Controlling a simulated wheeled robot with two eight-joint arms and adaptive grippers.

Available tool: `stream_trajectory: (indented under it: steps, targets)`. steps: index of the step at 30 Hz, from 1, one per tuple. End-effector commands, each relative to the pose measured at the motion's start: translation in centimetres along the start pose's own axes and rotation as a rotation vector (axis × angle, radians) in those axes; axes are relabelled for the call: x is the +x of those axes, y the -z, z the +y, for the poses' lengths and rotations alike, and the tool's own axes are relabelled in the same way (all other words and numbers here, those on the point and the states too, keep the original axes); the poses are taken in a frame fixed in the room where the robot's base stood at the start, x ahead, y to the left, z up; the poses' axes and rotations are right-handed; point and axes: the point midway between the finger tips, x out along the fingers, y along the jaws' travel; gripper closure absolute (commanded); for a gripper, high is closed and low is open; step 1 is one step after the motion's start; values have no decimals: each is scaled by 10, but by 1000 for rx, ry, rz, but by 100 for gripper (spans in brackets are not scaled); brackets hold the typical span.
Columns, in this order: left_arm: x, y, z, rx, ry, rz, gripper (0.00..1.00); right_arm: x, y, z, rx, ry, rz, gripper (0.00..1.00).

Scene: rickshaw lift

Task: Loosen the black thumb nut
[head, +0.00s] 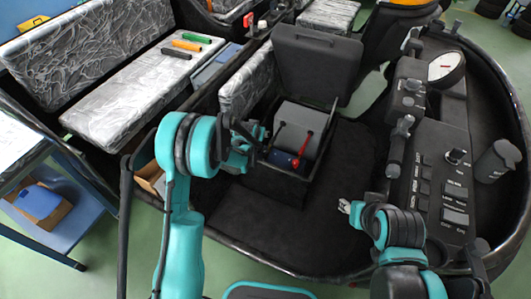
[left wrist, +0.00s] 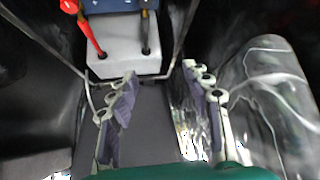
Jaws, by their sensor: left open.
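A grey battery (head: 301,117) with a blue part sits in an open black box (head: 277,185). It shows pale at the top of the left wrist view (left wrist: 124,67). A red lead (head: 303,147) and a black lead (head: 275,140) stand on it. In the left wrist view, the black lead (left wrist: 145,30) ends in a small dark piece at the battery; I cannot tell whether this is the black thumb nut. My left gripper (left wrist: 160,80) is open and empty, its fingers short of the battery. In the head view it (head: 256,142) is beside the box's left side. My right gripper (head: 345,206) is right of the box, its jaws unclear.
The box's lid (head: 316,62) stands open behind it. A plastic-wrapped seat (head: 245,85) is close on the left. A black control console (head: 436,175) with knobs and a gauge (head: 445,67) is on the right. The dark floor (head: 345,165) between box and console is clear.

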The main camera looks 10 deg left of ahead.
Motion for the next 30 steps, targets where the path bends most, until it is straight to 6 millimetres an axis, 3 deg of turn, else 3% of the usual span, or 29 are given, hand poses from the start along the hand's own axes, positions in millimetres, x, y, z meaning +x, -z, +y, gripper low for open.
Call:
stream_trajectory:
  steps: [1,3,9,16,30]
  targets:
    - [27,-13,2,3,-2,5,51,4,-3,0,0,0,0,60]
    - [56,-29,5,6,-5,12,51,7,-5,0,0,0,0,60]
    - [114,-71,10,12,-11,28,51,13,-9,0,0,0,0,60]
    - [139,-89,11,14,-13,34,51,16,-11,0,0,0,0,60]
    - [205,-87,12,14,-12,33,51,37,-26,0,0,0,0,60]
